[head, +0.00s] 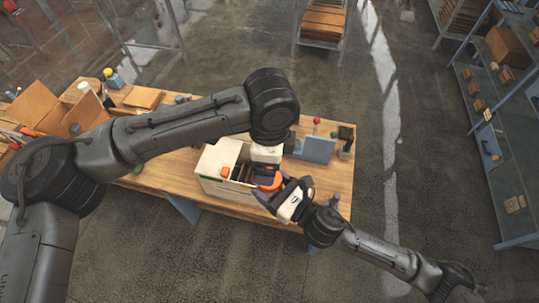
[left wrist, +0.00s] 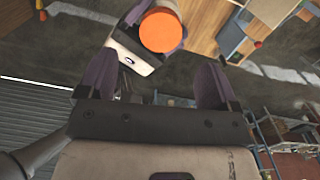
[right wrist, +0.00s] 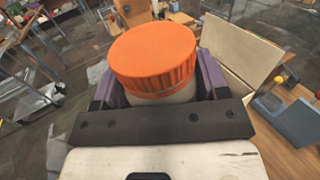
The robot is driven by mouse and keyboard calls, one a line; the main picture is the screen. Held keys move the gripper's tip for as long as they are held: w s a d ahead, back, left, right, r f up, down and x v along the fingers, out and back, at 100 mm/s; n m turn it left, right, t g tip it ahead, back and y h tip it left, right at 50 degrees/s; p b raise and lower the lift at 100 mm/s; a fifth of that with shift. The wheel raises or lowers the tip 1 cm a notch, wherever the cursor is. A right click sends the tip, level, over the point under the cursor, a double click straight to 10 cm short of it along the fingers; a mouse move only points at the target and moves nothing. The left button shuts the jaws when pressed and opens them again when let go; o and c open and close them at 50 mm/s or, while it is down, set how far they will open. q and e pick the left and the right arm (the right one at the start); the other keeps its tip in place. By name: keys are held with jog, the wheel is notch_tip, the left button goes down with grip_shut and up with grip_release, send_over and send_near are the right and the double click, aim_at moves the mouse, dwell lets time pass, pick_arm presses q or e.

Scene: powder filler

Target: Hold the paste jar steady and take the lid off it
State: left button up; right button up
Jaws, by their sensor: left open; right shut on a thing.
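The paste jar has a ribbed orange lid (right wrist: 153,55) on top and a pale body (right wrist: 165,97) below it. My right gripper (right wrist: 158,92) is shut on the jar body, just under the lid. In the head view the orange lid (head: 270,181) shows above the right gripper (head: 279,190), near the bench's front edge. My left gripper (left wrist: 155,82) is open and empty. In the left wrist view the orange lid (left wrist: 160,31) lies beyond the left fingers, apart from them. In the head view the left gripper's fingers are largely hidden, close to the lid.
A cream divided box (head: 212,188) stands on the wooden bench (head: 165,184) left of the jar. A blue-grey stand (head: 318,149) is behind to the right. Boards and small items crowd the bench's left end. The floor right of the bench is clear.

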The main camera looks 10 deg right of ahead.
aim_at(269, 191)
pick_arm(q)
jog(key=m, duration=0.5)
jog(key=shift+d+m, duration=0.2)
jog(key=shift+m, duration=0.1)
jog(key=m, duration=0.4)
jog(key=shift+m, duration=0.3)
jog(key=shift+f, duration=4.05)
jog(key=shift+c, duration=0.3)
jog(key=c, duration=0.9)
jog(key=shift+n, duration=0.8)
jog(key=shift+r, duration=0.2)
